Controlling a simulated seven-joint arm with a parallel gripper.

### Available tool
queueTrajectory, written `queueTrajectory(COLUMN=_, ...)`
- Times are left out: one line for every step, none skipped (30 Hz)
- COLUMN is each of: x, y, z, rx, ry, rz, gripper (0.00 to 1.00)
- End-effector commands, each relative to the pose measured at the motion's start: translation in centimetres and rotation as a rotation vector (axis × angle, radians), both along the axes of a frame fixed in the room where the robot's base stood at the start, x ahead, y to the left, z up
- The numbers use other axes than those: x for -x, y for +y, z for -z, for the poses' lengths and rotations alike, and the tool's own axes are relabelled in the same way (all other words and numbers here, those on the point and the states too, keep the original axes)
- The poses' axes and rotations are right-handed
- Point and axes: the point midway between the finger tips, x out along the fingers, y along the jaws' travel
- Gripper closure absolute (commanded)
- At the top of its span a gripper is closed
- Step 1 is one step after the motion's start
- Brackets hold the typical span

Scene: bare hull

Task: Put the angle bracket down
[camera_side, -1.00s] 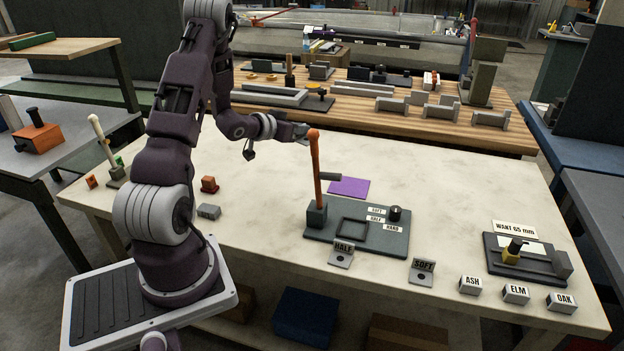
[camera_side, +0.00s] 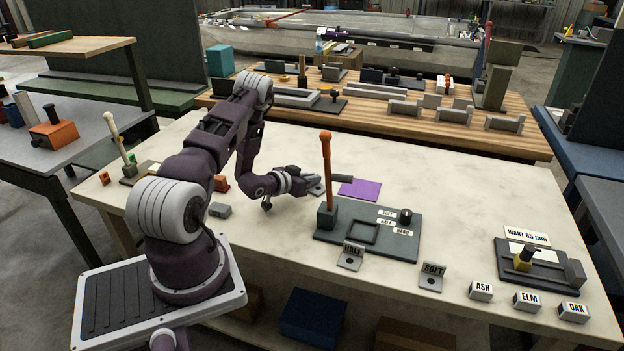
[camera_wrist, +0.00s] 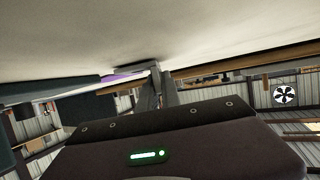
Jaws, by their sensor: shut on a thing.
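My gripper (camera_side: 306,178) is low over the pale table, left of the purple mat and behind the grey fixture. It is shut on the angle bracket (camera_side: 317,189), a small grey piece with a flat foot, partly hidden by the fingers. In the wrist view the fingers (camera_wrist: 155,82) reach to the bracket (camera_wrist: 138,66), which shows as a thin dark plate close to the table surface. I cannot tell whether its foot touches the table.
The purple mat (camera_side: 360,189) lies right of my gripper. The dark grey fixture (camera_side: 342,251) with an orange-topped upright lever (camera_side: 326,165) stands in front. Bare table lies left of the fixture.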

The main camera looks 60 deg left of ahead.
Motion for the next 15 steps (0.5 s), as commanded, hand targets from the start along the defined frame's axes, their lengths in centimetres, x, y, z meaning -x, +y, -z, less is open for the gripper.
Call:
queueTrajectory(x=0.00, y=0.00, z=0.07, rx=0.000, ry=0.000, rz=0.000, gripper=1.00)
queueTrajectory(x=0.00, y=0.00, z=0.16, rx=0.001, ry=0.000, rz=0.000, gripper=1.00)
queueTrajectory(x=0.00, y=0.01, z=0.28, rx=0.001, ry=0.000, rz=0.000, gripper=1.00)
queueTrajectory(x=-0.01, y=0.01, z=0.29, rx=0.000, ry=0.000, rz=0.000, gripper=0.88)
queueTrajectory(x=-0.01, y=0.01, z=0.26, rx=0.000, ry=0.000, rz=0.000, gripper=0.82)
queueTrajectory(x=-0.01, y=0.01, z=0.25, rx=0.000, ry=0.000, rz=0.000, gripper=0.75)
queueTrajectory(x=-0.01, y=0.01, z=0.25, rx=0.000, ry=0.000, rz=0.000, gripper=0.71)
queueTrajectory(x=0.00, y=0.01, z=0.25, rx=0.000, ry=0.000, rz=0.000, gripper=0.71)
queueTrajectory(x=0.00, y=0.01, z=0.25, rx=0.000, ry=0.000, rz=0.000, gripper=0.71)
queueTrajectory(x=0.00, y=0.01, z=0.25, rx=0.000, ry=0.000, rz=0.000, gripper=0.71)
queueTrajectory(x=0.00, y=0.01, z=0.24, rx=0.000, ry=0.000, rz=0.000, gripper=0.71)
queueTrajectory(x=-0.01, y=0.00, z=0.24, rx=0.000, ry=0.000, rz=0.000, gripper=0.71)
queueTrajectory(x=-0.01, y=0.00, z=0.24, rx=0.000, ry=0.000, rz=0.000, gripper=0.71)
queueTrajectory(x=-0.01, y=0.00, z=0.24, rx=0.000, ry=0.000, rz=0.000, gripper=0.71)
queueTrajectory(x=-0.01, y=0.00, z=0.22, rx=0.000, ry=0.000, rz=0.000, gripper=0.71)
